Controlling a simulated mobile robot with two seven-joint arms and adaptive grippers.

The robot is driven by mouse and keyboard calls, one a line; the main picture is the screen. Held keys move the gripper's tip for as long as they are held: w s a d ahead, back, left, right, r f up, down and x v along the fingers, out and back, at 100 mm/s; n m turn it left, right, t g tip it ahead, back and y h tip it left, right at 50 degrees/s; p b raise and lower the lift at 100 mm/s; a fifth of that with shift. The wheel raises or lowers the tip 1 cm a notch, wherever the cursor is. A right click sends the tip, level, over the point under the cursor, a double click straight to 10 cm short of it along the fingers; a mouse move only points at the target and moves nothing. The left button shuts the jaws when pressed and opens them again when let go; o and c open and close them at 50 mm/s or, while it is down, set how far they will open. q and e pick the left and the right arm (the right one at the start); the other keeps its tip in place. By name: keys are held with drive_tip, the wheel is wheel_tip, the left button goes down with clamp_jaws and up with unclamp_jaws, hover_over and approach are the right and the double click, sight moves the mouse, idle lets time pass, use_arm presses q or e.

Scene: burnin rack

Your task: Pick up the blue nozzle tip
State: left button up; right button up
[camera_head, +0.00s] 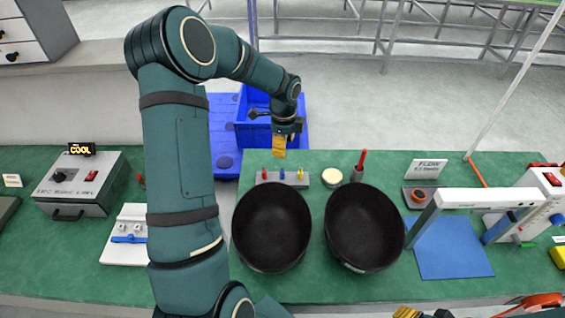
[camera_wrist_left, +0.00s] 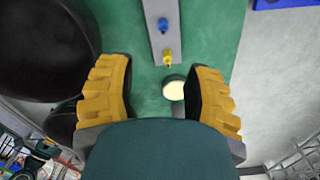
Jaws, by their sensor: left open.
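The blue nozzle tip (camera_head: 282,174) stands on a grey holder strip (camera_head: 273,183) between a red tip (camera_head: 264,172) and a yellow tip (camera_head: 300,173). In the left wrist view the blue nozzle tip (camera_wrist_left: 163,24) is near the top, beyond the yellow tip (camera_wrist_left: 167,57). My left gripper (camera_head: 279,146) points down behind the strip in the head view. In the wrist view its fingers (camera_wrist_left: 165,95) are apart, with nothing held between them. Yellow finger pads of my right gripper (camera_head: 407,312) show partly at the bottom edge of the head view.
Two black bowls (camera_head: 271,227) (camera_head: 362,228) stand in front of the strip. A small round pale-topped pot (camera_head: 332,177) and a red-handled tool (camera_head: 359,165) are right of it. A blue bin (camera_head: 252,137) is behind the green table edge.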

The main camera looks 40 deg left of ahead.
use_arm(q)
drive_tip(key=b, duration=0.1)
hover_over(282, 172)
drive_tip(key=f, duration=0.7)
drive_tip(key=shift+w+d+f, duration=0.1)
drive_tip(key=shift+w+f, duration=0.1)
drive_tip(key=shift+w, duration=0.05)
drive_tip(key=shift+a+f+b, duration=0.15)
drive_tip(key=shift+f+b, duration=0.1)
drive_tip(key=shift+f, duration=1.35)
drive_tip(key=shift+a+f+b, duration=0.1)
drive_tip(key=shift+f+b, duration=0.1)
drive_tip(key=shift+f, duration=1.35)
drive_tip(key=shift+c, duration=0.4)
clamp_jaws()
